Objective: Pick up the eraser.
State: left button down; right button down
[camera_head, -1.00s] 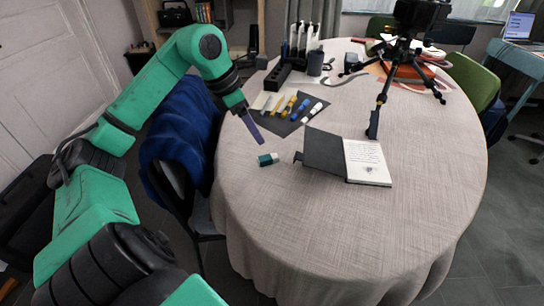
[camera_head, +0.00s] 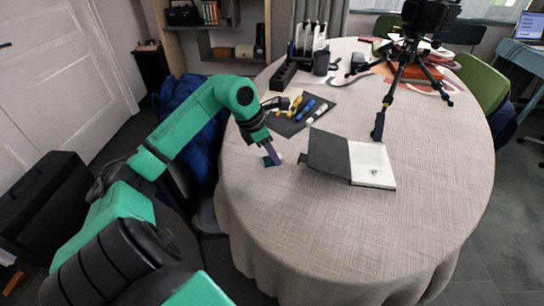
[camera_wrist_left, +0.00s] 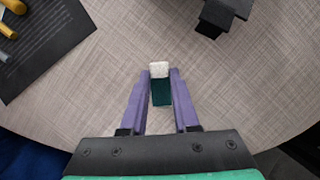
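The eraser (camera_wrist_left: 160,92), a small block with a teal body and a white end, lies on the tablecloth near the left edge of the round table. In the head view its teal end (camera_head: 267,161) shows beside my left gripper (camera_head: 274,157), which partly hides it. My left gripper points down at the eraser. In the left wrist view its two purple fingers (camera_wrist_left: 160,74) stand on either side of the eraser, very close, with thin gaps along the teal part. My right gripper is not in view.
A dark open notebook (camera_head: 327,150) with a white page lies right of the eraser. A dark mat (camera_head: 287,126) with several markers lies behind it. A black tripod (camera_head: 389,95) stands farther back right. The front of the table (camera_head: 310,230) is clear.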

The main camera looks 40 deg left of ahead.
pick_arm(q)
jog(key=shift+r, duration=0.1)
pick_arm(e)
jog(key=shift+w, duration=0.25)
